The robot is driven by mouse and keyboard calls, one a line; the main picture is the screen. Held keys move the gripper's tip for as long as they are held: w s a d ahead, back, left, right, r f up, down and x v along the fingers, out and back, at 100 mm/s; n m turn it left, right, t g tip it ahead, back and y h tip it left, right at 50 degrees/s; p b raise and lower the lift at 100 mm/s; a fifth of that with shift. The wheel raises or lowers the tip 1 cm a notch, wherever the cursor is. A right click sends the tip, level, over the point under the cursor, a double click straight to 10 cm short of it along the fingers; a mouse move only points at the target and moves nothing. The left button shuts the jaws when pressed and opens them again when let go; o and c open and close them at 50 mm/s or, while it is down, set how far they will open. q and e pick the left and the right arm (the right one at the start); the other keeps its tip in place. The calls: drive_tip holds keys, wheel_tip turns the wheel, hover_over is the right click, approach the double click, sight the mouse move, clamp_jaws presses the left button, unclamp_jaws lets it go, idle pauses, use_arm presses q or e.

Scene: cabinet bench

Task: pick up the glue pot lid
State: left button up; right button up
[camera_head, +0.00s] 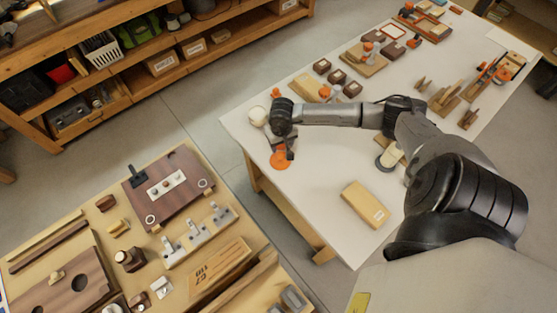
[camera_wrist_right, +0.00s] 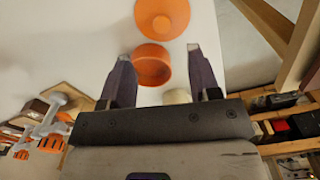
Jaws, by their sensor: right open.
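The glue pot lid is an orange disc with a raised round knob (camera_wrist_right: 162,20), lying at the top of the right wrist view. In the head view the lid (camera_head: 280,160) lies on the white table near its left end. My right gripper (camera_wrist_right: 160,55) is open and empty. An orange round pot (camera_wrist_right: 152,66) shows between its fingers in the wrist view, and the lid is just beyond the fingertips. In the head view the right gripper (camera_head: 290,153) is beside and partly over the lid, and my arm hides the pot. My left gripper is not in view.
A cream round object (camera_head: 258,115) stands near the table's left edge. A wooden block (camera_head: 365,204) lies on the table (camera_head: 325,185), with clear surface between it and the lid. Several clamps and wooden pieces occupy the far side. A separate workbench (camera_head: 45,227) stands at lower left.

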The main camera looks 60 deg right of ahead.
sight(280, 157)
drive_tip(key=f, duration=0.7)
drive_tip(key=shift+w+a+f, duration=0.1)
drive_tip(key=shift+a+f, duration=0.1)
drive_tip(key=shift+f, duration=0.1)
drive_tip(key=shift+d+f, duration=0.1)
drive_tip(key=shift+f, duration=0.6)
drive_tip(key=shift+c, duration=0.4)
drive_tip(key=c, duration=0.9)
